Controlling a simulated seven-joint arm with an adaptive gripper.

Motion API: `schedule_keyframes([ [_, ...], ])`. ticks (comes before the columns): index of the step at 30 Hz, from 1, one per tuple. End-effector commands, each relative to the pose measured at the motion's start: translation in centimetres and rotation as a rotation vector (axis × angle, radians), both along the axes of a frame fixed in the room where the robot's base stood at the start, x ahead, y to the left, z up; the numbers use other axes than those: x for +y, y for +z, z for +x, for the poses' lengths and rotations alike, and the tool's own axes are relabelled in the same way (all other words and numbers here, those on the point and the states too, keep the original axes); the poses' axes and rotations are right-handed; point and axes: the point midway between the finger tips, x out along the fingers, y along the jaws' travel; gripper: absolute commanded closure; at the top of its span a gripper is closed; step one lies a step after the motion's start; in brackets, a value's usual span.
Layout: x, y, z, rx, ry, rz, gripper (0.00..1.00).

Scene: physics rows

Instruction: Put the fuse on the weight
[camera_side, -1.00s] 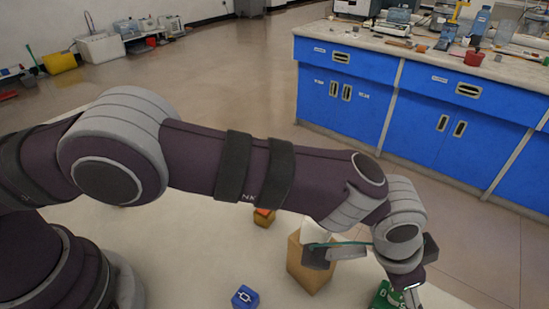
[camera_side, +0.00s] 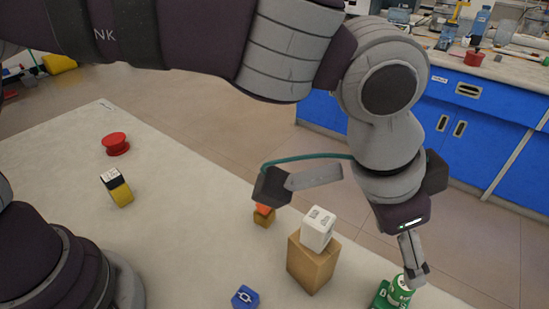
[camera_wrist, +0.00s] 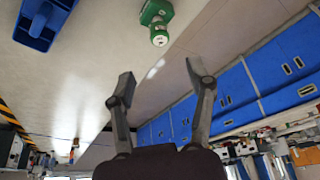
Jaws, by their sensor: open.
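No label I can read settles which piece is the fuse or the weight. A small green round piece (camera_side: 400,290) appears to sit on a green block (camera_side: 379,297) with pale lettering, at the lower right of the side view. In the wrist view the round piece (camera_wrist: 159,36) and green block (camera_wrist: 154,11) are at the top. A blue cube (camera_side: 245,297) with a white line symbol lies at the bottom. My gripper (camera_side: 342,230) is open, its fingers wide apart and nothing between them. In the wrist view it (camera_wrist: 160,82) is also empty.
A white cube (camera_side: 318,228) stands on a tan block (camera_side: 312,265). Behind are an orange-and-brown piece (camera_side: 263,215), a yellow block with black-and-white top (camera_side: 117,187) and a red round piece (camera_side: 116,144). A blue tray (camera_wrist: 43,22) shows in the wrist view.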

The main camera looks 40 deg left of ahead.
Motion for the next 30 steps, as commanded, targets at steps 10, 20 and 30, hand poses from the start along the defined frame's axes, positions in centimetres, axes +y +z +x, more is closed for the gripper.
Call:
schedule_keyframes([
  [10, 17.8, 7.1, 1.2, -0.031, 0.388, -0.048, 0.46],
  [20, 29.8, 5.5, -7.2, -0.091, 0.762, -0.041, 0.46],
  [30, 30.3, 5.0, -7.9, -0.093, 0.785, -0.038, 0.46],
])
